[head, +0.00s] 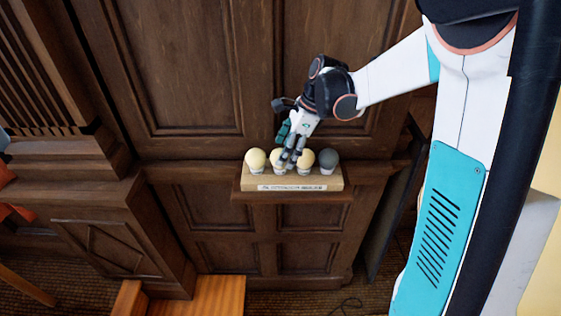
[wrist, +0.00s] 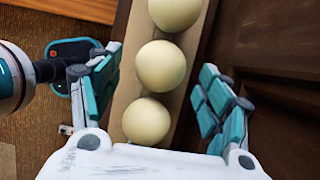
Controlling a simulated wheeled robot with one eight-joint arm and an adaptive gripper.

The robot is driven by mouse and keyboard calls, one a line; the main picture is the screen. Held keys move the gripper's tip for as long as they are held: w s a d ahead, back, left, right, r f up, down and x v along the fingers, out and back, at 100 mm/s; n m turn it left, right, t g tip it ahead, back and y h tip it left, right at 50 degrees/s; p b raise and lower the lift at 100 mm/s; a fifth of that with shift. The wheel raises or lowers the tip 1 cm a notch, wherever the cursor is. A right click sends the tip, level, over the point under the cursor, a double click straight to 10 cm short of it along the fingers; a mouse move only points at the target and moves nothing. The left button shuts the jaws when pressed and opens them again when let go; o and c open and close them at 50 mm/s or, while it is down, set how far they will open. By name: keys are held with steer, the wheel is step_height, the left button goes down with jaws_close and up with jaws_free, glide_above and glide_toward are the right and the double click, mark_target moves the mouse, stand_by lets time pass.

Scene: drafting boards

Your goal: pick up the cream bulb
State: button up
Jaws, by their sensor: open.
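Three cream bulbs stand upright in a row on a pale wooden block (head: 247,184): a left one (head: 256,159), a middle one (head: 277,156) and a right one (head: 304,159). In the wrist view three cream bulbs also line up, at the top (wrist: 175,10), centre (wrist: 161,66) and bottom (wrist: 146,120). My gripper (head: 290,162) is over the row, partly covering the middle and right cream bulbs. Its fingers (wrist: 158,72) are open, one on each side of the row, with the centre bulb between them. Gaps show between the fingers and that bulb.
A dark grey bulb (head: 328,160) stands at the block's right end, close to the right cream bulb. The block rests on a narrow brown ledge (head: 290,197) against dark wood panelling (head: 205,60). An orange-brown wooden surface (head: 220,293) lies below.

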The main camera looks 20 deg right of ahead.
steer(key=shift+x, duration=1.95)
steer(key=c, duration=1)
steer(key=shift+o, duration=0.2)
steer(key=shift+r, duration=0.15)
